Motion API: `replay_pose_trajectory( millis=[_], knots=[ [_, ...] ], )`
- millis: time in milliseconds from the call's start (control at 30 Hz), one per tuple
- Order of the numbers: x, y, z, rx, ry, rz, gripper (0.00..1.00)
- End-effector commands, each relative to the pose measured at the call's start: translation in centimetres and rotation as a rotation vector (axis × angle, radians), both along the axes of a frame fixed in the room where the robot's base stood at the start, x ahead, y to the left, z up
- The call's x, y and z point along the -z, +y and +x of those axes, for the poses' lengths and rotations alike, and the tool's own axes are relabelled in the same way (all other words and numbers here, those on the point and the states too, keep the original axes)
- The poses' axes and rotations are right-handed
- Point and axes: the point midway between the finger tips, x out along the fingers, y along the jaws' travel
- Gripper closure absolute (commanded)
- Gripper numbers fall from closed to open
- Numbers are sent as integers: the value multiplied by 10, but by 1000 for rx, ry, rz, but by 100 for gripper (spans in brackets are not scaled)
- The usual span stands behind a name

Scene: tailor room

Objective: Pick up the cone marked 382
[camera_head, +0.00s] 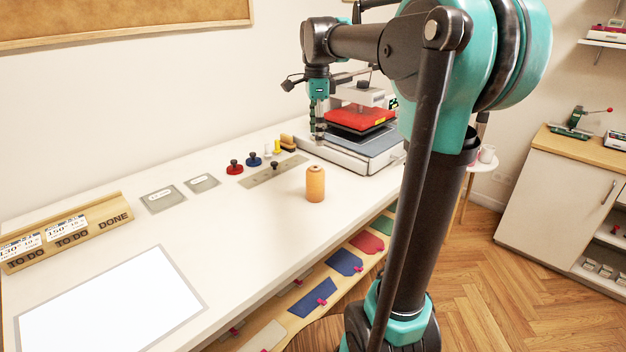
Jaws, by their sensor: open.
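An orange cone (315,184) of thread stands upright on the white table near its front edge; no number on it is legible from here. My gripper (318,134) hangs from the arm behind the cone, in front of the press, pointing down. It is open and empty, and apart from the cone. Its fingers are small in the picture and partly merge with the press behind.
A heat press (350,152) with a red pad stands behind and right of the cone. Red (235,168) and blue (253,160) knobbed pieces and a grey plate (262,177) lie left. A wooden TO DO/DONE rack (72,240) is far left. The table's middle is clear.

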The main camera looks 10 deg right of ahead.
Motion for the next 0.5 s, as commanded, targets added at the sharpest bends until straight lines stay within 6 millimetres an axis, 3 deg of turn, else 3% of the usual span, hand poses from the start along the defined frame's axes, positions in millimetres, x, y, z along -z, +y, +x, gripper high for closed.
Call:
replay_pose_trajectory(
  millis=[167,500],
  knots=[
    [19,0,1,21,5,-1,26],
    [86,1,2,18,4,-1,26]
  ],
)
